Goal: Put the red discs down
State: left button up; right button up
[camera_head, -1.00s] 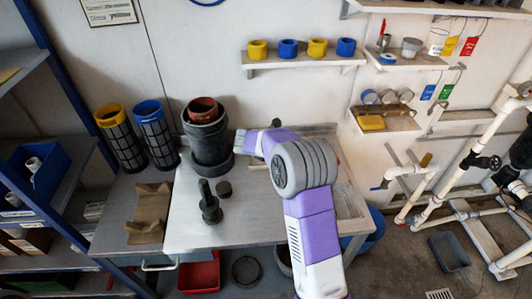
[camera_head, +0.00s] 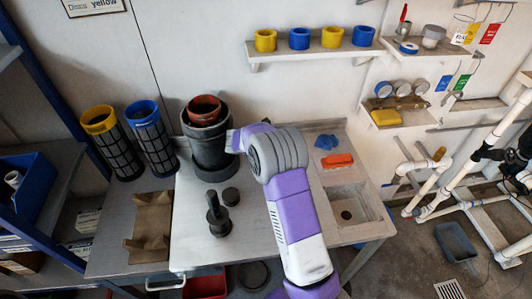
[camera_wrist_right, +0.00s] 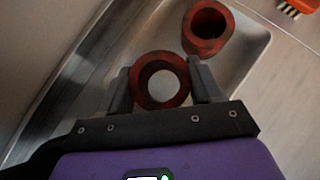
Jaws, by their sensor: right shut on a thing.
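In the right wrist view a thick red ring (camera_wrist_right: 161,80) with an open middle sits between the two fingers of my right gripper (camera_wrist_right: 160,82), which are shut on its sides. A second red ring (camera_wrist_right: 207,28) stands apart at the upper right, inside a pale metal basin (camera_wrist_right: 252,62). In the head view a red-brown round piece (camera_head: 204,104) sits in the mouth of a dark cylinder (camera_head: 207,148) on the bench. One purple and white arm of mine crosses the bench there; its fingers and the held ring cannot be made out. My left gripper is in neither view.
The bench (camera_head: 192,246) also carries a dark upright fitting (camera_head: 216,217), a brown holder (camera_head: 152,222), a blue cloth (camera_head: 326,142) and an orange brush (camera_head: 338,161). A sink (camera_head: 372,206) is at its right. Yellow-topped (camera_head: 112,145) and blue-topped (camera_head: 153,140) cylinders stand at the back left.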

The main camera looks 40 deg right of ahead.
notch_tip(320, 180, down, 2)
jog(key=shift+f, duration=0.15)
jog(key=shift+f+b, duration=0.2)
jog(key=shift+b, duration=0.15)
jog(key=o, duration=0.8)
jog(key=shift+o, duration=0.2)
jog(key=shift+r, duration=0.15)
